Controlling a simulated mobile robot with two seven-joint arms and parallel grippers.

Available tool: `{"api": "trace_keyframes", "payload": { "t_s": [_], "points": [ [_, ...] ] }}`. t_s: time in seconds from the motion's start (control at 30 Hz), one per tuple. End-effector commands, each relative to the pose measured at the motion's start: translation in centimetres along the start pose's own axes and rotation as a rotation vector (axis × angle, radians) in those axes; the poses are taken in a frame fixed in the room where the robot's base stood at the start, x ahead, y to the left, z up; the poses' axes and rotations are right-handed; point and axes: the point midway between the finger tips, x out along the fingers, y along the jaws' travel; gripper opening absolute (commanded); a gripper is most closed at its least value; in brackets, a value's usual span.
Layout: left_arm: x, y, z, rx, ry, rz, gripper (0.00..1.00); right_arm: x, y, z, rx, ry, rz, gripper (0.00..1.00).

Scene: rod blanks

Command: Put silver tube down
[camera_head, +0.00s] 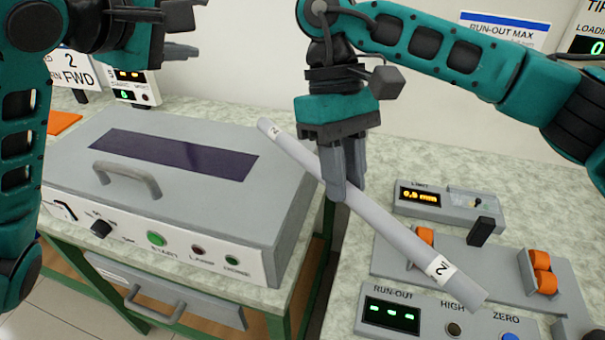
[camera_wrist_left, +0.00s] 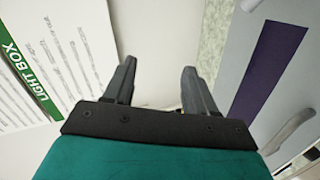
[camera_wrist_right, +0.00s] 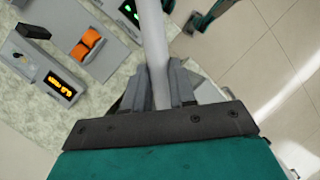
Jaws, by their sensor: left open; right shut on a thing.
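The silver tube (camera_head: 402,238) is a long grey rod with a white "2" label near each end. My right gripper (camera_head: 345,190) is shut on it near its middle and holds it tilted, upper end to the left, lower end to the right. The tube appears raised above the bench, with its lower end in front of the run-out gauge. In the right wrist view the tube (camera_wrist_right: 153,40) runs up from between the fingers. My left gripper (camera_head: 185,35) is open and empty at the upper left; its spread fingers also show in the left wrist view (camera_wrist_left: 158,85).
A grey light box (camera_head: 240,210) with a dark window and handle stands at left. The run-out gauge (camera_head: 470,262) with orange rollers (camera_head: 541,272) is at right, with a limit box (camera_head: 447,205) behind it. Bare bench (camera_head: 420,155) lies at the back.

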Motion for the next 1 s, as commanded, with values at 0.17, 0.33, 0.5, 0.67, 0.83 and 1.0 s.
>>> {"api": "trace_keyframes", "payload": {
  "t_s": [0.17,0.33,0.5,0.67,0.83,1.0],
  "points": [
    [-4.0,0.5,10.1,0.068,-0.255,-0.045,0.56,0.0,0.0,0.0,0.000,0.000,0.000,0.00],
    [-7.1,-3.3,17.3,0.123,-0.440,-0.198,0.56,0.0,0.0,0.0,0.000,0.000,0.000,0.00],
    [-9.1,-6.8,20.9,0.151,-0.534,-0.331,0.56,0.0,0.0,0.0,0.000,0.000,0.000,0.00],
    [-9.7,-8.2,22.1,0.161,-0.563,-0.385,0.56,0.0,0.0,0.0,0.000,0.000,0.000,0.00],
    [-8.4,-9.1,23.0,0.157,-0.565,-0.393,0.56,0.0,0.0,0.0,0.000,0.000,0.000,0.00],
    [-5.8,-10.4,24.5,0.158,-0.564,-0.394,0.56,0.0,0.0,0.0,0.000,0.000,0.000,0.00]
  ]
}}
